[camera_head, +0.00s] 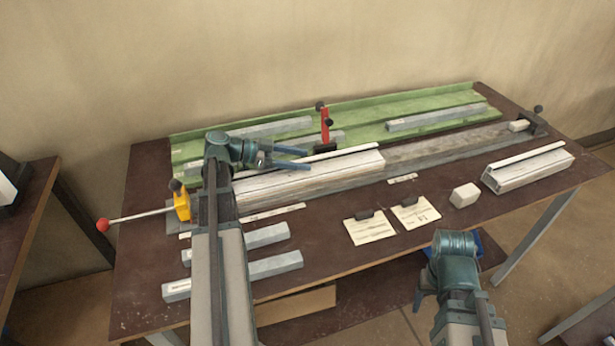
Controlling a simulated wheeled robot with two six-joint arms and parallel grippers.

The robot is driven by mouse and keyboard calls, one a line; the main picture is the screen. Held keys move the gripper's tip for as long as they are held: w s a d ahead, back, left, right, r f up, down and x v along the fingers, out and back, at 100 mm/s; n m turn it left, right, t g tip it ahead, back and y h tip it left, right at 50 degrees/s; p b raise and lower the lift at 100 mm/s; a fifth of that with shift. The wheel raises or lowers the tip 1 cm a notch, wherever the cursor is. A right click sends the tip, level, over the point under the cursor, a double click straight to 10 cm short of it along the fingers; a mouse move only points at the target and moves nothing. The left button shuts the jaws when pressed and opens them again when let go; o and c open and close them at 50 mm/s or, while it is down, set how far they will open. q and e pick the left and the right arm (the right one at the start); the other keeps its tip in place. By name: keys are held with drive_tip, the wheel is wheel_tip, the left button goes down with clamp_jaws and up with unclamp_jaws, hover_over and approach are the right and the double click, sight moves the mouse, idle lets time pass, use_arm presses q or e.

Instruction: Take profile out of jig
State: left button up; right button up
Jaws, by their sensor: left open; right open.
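A long pale profile (345,169) lies in the grey jig (440,147) along the middle of the bench. A yellow clamp block (181,203) with a red-ball lever (103,225) stands at the jig's left end. A red upright clamp handle (325,128) stands behind the profile. My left gripper (308,160) is open and empty above the profile's middle, pointing right; its arm hides part of the profile's left stretch. Contact with the profile cannot be told. My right gripper (420,298) is open in front of the bench, low and partly hidden by its wrist.
A green tray (440,118) behind the jig holds several grey bars. Two grey bars (240,284) lie front left. Two note cards (370,229), a small pale block (464,195) and a short profile (530,169) lie front right. A dark end stop (537,122) closes the jig's right end.

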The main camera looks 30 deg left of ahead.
use_arm(q)
clamp_jaws()
idle(0.3)
drive_tip(key=shift+r, duration=0.1)
idle(1.0)
